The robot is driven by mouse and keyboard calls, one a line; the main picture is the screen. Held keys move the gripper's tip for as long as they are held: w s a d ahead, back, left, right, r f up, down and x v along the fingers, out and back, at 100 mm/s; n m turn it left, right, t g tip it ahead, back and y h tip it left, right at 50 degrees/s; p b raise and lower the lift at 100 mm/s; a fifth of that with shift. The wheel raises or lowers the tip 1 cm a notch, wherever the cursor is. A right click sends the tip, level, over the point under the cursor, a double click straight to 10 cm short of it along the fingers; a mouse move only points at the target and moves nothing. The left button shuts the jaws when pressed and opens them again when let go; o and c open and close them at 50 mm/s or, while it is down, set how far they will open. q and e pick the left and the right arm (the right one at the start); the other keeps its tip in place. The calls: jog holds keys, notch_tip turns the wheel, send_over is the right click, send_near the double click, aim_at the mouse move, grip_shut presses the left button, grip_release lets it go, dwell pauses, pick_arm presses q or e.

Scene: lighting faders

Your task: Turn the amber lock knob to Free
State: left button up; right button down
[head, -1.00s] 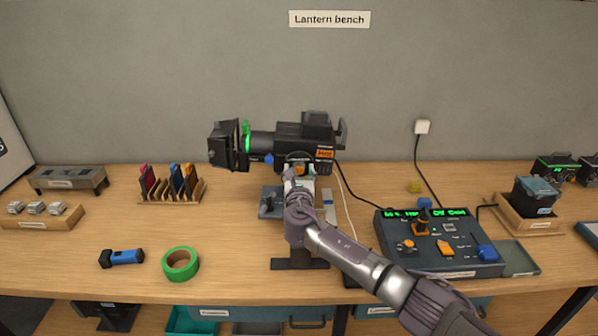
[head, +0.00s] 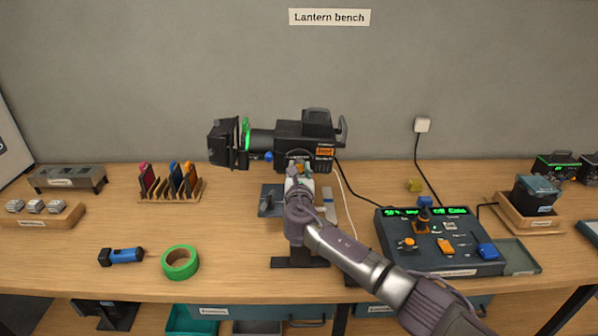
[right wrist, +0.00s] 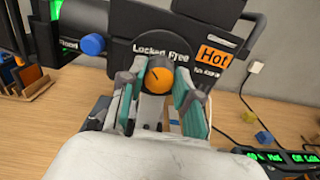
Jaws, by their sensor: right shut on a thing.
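The amber lock knob (right wrist: 159,74) is on the side of the black lantern (right wrist: 120,25), below the printed words Locked and Free. A dark mark on its face slants toward the upper left, on the Locked side. My right gripper (right wrist: 160,88) has one finger on each side of the knob and is shut on it. In the head view the lantern (head: 290,138) stands at the bench's middle; my right gripper (head: 299,172) is at its near side and mostly hides the knob. My left gripper is not in view.
A blue knob (right wrist: 92,44) sits left of the amber one, and an orange Hot label (right wrist: 215,58) to its right. A control desk (head: 455,262) with lit displays stands right of my arm. Green tape (head: 180,262) and a blue torch (head: 122,256) lie at the left front.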

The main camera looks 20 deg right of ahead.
jog(key=m+b, duration=0.2)
jog(key=m, duration=0.1)
jog(key=m+b, duration=0.1)
jog(key=m, duration=0.1)
jog(key=m+b, duration=0.2)
jog(key=m, duration=0.1)
jog(key=shift+d+f+m+b, duration=0.1)
jog(key=shift+f+m+b, duration=0.15)
jog(key=shift+m+b, duration=0.1)
jog(key=m+b, duration=0.3)
jog(key=m, duration=0.1)
jog(key=shift+f+m, duration=0.1)
jog(key=shift+m, duration=0.15)
jog(key=shift+m+b, duration=1)
jog(key=shift+m, duration=0.8)
jog(key=c, duration=0.8)
grip_release()
jog(key=shift+s, duration=0.15)
